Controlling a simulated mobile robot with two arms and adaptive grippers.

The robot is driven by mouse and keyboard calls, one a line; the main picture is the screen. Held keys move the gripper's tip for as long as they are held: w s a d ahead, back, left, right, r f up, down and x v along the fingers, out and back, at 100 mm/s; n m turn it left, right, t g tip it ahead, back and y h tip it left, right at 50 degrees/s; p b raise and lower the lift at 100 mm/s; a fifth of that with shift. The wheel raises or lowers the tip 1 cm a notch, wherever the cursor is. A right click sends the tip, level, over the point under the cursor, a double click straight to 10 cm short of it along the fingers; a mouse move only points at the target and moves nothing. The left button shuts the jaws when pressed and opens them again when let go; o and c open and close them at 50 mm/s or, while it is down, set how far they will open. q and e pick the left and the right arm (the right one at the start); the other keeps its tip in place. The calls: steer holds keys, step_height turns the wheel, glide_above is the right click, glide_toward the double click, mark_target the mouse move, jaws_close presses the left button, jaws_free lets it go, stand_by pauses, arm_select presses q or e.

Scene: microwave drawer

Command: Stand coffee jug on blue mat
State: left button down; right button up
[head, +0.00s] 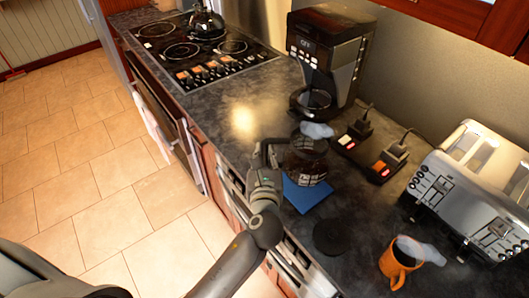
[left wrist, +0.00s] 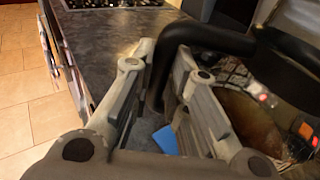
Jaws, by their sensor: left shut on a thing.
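The glass coffee jug (head: 306,163) is upright, with dark contents and a pale puff of steam at its top. My left gripper (head: 270,155) is shut on the jug's black handle, which passes between its fingers in the left wrist view (left wrist: 158,80). The blue mat (head: 307,196) lies on the dark counter. The jug overlaps the mat's far part in the head view, and a blue patch (left wrist: 166,139) shows below the handle in the left wrist view. I cannot tell whether the jug touches the mat. My right gripper is not in view.
The coffee maker (head: 328,55) stands behind the jug. A black power strip with plugs (head: 372,152) lies to the right, near a silver toaster (head: 475,190). A black round disc (head: 332,237) and a steaming orange mug (head: 396,265) are nearer. The counter left of the jug is clear.

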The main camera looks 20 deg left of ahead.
arm_select(q)
steer(key=shift+r, duration=0.2)
steer(key=shift+r+p, duration=0.1)
steer(key=shift+p, duration=0.5)
steer(key=shift+f+b, duration=0.9)
steer(key=shift+f, duration=0.6)
steer(key=shift+f+b, duration=0.55)
steer(key=shift+f, duration=0.7)
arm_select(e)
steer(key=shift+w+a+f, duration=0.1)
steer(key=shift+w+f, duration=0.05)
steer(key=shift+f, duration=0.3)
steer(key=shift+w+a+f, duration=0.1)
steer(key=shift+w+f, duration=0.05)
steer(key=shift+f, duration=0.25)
arm_select(q)
steer(key=shift+p, duration=0.55)
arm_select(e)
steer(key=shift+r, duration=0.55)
arm_select(q)
steer(key=shift+f, duration=0.3)
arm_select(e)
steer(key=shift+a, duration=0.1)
arm_select(q)
steer(key=shift+p, duration=0.3)
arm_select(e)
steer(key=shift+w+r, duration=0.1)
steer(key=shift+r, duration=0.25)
